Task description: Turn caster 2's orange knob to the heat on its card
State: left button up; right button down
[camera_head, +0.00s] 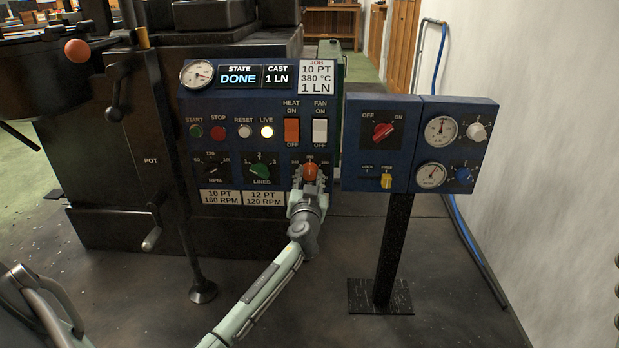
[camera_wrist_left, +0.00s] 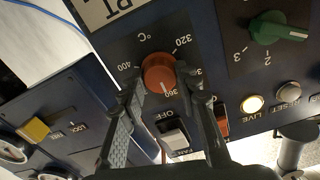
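The orange knob (camera_head: 310,171) sits at the lower right of the blue control panel (camera_head: 222,122). In the left wrist view the knob (camera_wrist_left: 158,72) appears upside down, with a temperature scale of 320 to 400 around it. Its white mark points near 360. The job card (camera_head: 317,76) reads 10 PT, 380 °C, 1 LN. My left gripper (camera_head: 308,186) is at the knob. In the left wrist view its fingers (camera_wrist_left: 160,84) stand one on each side of the knob, seemingly with small gaps; firm contact is not visible. My right gripper is not in view.
The heat switch (camera_head: 291,130) and fan switch (camera_head: 320,131) are just above the knob. The green lines knob (camera_head: 260,170) is to its left. A second blue box (camera_head: 420,145) on a black post stands close at the right. The state display (camera_head: 238,78) reads DONE.

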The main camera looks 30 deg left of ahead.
pick_arm(q)
jog(key=c, duration=0.5)
jog(key=m, duration=0.5)
jog(key=shift+m, duration=0.4)
jog(key=m, duration=0.4)
jog(key=shift+m+p, duration=0.3)
jog(key=shift+m, duration=0.7)
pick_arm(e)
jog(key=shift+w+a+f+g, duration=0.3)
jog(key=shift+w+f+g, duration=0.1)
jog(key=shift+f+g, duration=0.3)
